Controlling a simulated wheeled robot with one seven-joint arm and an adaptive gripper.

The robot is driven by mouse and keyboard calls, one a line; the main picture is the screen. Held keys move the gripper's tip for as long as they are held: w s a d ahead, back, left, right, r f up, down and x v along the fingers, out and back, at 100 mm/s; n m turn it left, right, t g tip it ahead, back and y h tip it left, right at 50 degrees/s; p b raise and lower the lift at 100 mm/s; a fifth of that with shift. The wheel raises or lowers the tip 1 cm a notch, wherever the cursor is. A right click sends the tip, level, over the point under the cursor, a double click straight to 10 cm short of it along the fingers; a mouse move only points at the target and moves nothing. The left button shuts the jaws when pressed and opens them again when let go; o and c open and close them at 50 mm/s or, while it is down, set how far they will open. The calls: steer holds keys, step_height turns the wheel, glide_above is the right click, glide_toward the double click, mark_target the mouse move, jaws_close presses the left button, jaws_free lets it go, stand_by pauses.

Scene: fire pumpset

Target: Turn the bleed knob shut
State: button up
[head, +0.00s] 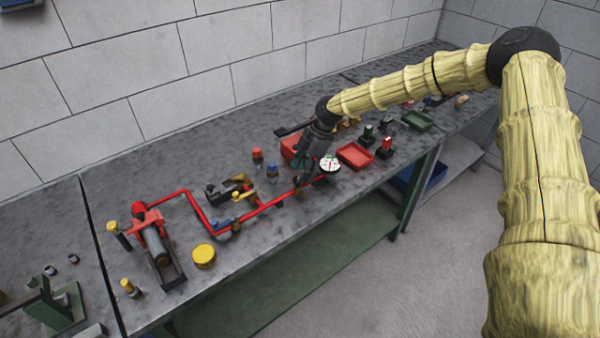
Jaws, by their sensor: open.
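The fire pumpset on the grey bench has a red pump (147,219), a red pipe (198,208) and a white round gauge (330,164). I cannot tell the bleed knob apart for certain at this size. It may be among the small fittings near the gauge, partly hidden by my gripper. My gripper (302,168) points down over the pipe end, just left of the gauge. Its fingers are small and dark here, and they look open with nothing between them. I cannot tell whether they touch a fitting.
A red bin (293,148) stands behind my gripper and a red tray (355,154) to its right. Red-topped (257,155) and blue-topped (272,170) pieces stand left of it. A yellow tin (203,255) sits near the front edge. The bench's back strip is mostly clear.

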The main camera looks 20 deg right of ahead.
steer(key=shift+p+x, duration=0.4)
steer(key=shift+x, duration=0.85)
steer(key=c, duration=1)
